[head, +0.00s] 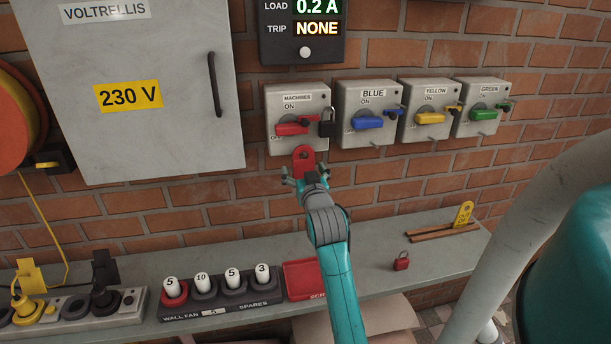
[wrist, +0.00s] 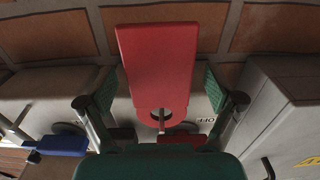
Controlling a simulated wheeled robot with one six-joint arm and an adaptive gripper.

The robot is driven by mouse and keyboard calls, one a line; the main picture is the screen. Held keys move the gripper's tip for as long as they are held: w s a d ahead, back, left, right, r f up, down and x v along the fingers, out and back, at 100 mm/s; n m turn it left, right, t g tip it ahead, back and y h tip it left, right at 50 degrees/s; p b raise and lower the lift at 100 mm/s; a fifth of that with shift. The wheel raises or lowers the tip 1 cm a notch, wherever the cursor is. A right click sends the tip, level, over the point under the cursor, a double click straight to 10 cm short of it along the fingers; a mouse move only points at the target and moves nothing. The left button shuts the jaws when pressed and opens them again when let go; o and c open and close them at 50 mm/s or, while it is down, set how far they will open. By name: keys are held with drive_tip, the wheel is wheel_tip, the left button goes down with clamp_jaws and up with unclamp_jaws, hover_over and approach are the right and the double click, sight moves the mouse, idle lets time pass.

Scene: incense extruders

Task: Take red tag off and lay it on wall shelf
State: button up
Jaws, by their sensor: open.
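The red tag (head: 303,155) hangs below the grey MACHINES switch box (head: 309,93). In the wrist view the red tag (wrist: 156,62) fills the middle, with a thin peg or hook showing in its round hole. My gripper (head: 305,176) is at the tag's lower part in the head view. In the wrist view my gripper (wrist: 158,92) is open, one finger on each side of the tag, with gaps visible. The red switch handle (head: 292,129) points toward OFF. The grey wall shelf (head: 374,240) runs along the brick wall below.
A black padlock (head: 327,123) hangs on the MACHINES box. Blue, yellow and green switches stand to its right. On the shelf are a red padlock (head: 401,261), a yellow tag (head: 464,213) in a wooden rack (head: 430,232), a red tray (head: 302,279) and a spares holder (head: 222,297). Clear shelf lies around the padlock.

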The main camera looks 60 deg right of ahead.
sight(304, 168)
drive_tip(key=c, duration=1.2)
drive_tip(key=shift+c, duration=0.2)
drive_tip(key=shift+r, duration=0.3)
drive_tip(key=shift+v, duration=2.9)
drive_tip(key=shift+r, duration=0.15)
